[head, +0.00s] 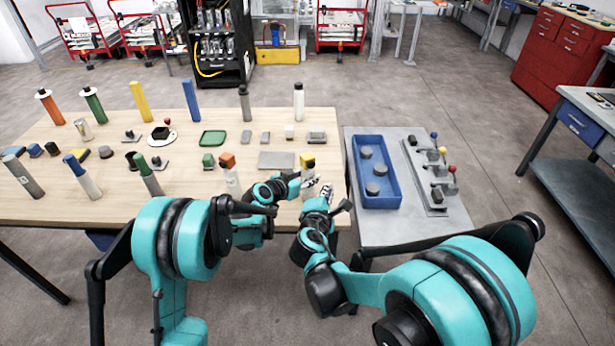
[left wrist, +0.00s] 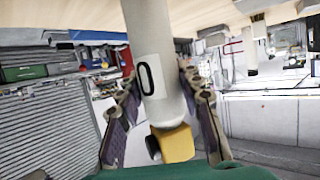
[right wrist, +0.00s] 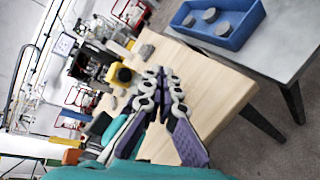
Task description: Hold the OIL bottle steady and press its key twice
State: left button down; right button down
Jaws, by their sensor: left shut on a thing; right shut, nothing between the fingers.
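The OIL bottle (head: 307,188) is white with a yellow head (head: 307,160), near the table's right front edge. My left gripper (head: 298,184) is shut around its body. In the left wrist view the bottle (left wrist: 152,60) shows a black "O" between the fingers, with the yellow head (left wrist: 179,146) and a dark key (left wrist: 152,148) beyond them. My right gripper (head: 326,192) is shut and empty, close to the bottle's right side. In the right wrist view its fingertips (right wrist: 163,76) are apart from the yellow head (right wrist: 113,72) and its dark key (right wrist: 124,74).
A similar bottle with an orange head (head: 228,161) stands left of my left gripper. The wooden table (head: 225,125) holds many other bottles and small parts. A blue tray (head: 378,200) with grey pucks lies on the grey table (head: 415,232) to the right.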

aim_at(314, 163)
jog(key=shift+h, duration=0.4)
jog(key=shift+w+a+r, duration=0.2)
jog(key=shift+w+a, duration=0.45)
jog(key=shift+w, duration=0.65)
jog(key=shift+w+a+r, duration=0.2)
jog(key=shift+w+a, duration=0.4)
jog(key=shift+w, duration=0.7)
jog(key=shift+w+a+r, duration=0.2)
jog(key=shift+w+a, duration=0.45)
jog(key=shift+w, duration=0.65)
jog(key=shift+w+a, duration=0.2)
jog(key=shift+w, duration=0.2)
